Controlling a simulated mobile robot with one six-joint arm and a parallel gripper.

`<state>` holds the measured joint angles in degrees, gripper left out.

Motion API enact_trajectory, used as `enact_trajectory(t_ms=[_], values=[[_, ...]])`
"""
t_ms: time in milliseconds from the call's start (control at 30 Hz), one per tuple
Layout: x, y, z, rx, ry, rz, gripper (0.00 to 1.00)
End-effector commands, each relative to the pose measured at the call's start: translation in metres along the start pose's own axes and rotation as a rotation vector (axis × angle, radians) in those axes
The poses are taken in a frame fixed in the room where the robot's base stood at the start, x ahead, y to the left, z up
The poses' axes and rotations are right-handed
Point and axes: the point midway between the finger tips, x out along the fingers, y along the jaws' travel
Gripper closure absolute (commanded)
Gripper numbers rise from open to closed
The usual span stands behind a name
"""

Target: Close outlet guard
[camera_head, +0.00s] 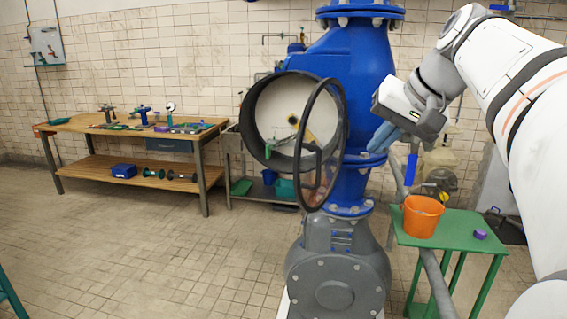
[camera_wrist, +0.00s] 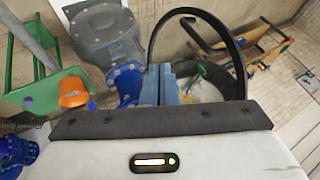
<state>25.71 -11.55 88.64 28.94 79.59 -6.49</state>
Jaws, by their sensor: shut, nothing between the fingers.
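The outlet guard (camera_head: 345,118) is a round black-rimmed frame at the mouth of the blue pump's outlet (camera_head: 246,115). It stands swung open, at an angle to the outlet's dark round rim. In the wrist view the guard (camera_wrist: 240,62) shows as a large black hoop behind and to the right of my fingers. My gripper (camera_head: 378,140) is shut and empty, with its blue fingers just right of the guard in the head view, by the blue pump body. In the wrist view my gripper (camera_wrist: 168,84) appears near the hoop's left side; I cannot tell whether it touches.
The blue pump body (camera_head: 352,60) stands close behind my gripper. A green table (camera_head: 450,232) with an orange bucket (camera_head: 422,216) and a purple object (camera_head: 480,234) is below my arm. A wooden workbench (camera_head: 85,125) with tools is at the left. The floor in front is clear.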

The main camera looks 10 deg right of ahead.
Motion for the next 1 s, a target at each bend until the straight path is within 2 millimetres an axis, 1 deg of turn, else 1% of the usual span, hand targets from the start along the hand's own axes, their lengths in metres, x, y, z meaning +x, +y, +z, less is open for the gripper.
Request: enact_trajectory(t_ms=[33, 200, 367, 500, 600, 767, 1000], values=[[0.011, -0.002, 0.001, -0.004, -0.006, -0.002, 1.0], [0.049, -0.006, 0.002, -0.011, -0.011, -0.006, 1.0], [0.083, -0.008, 0.003, -0.013, -0.011, -0.007, 1.0], [0.091, -0.027, 0.003, -0.018, -0.009, -0.007, 1.0], [0.096, -0.036, 0.003, -0.016, -0.008, -0.007, 1.0], [0.101, -0.042, 0.003, -0.015, -0.007, -0.006, 1.0], [0.102, -0.043, 0.004, -0.014, -0.006, -0.006, 1.0]])
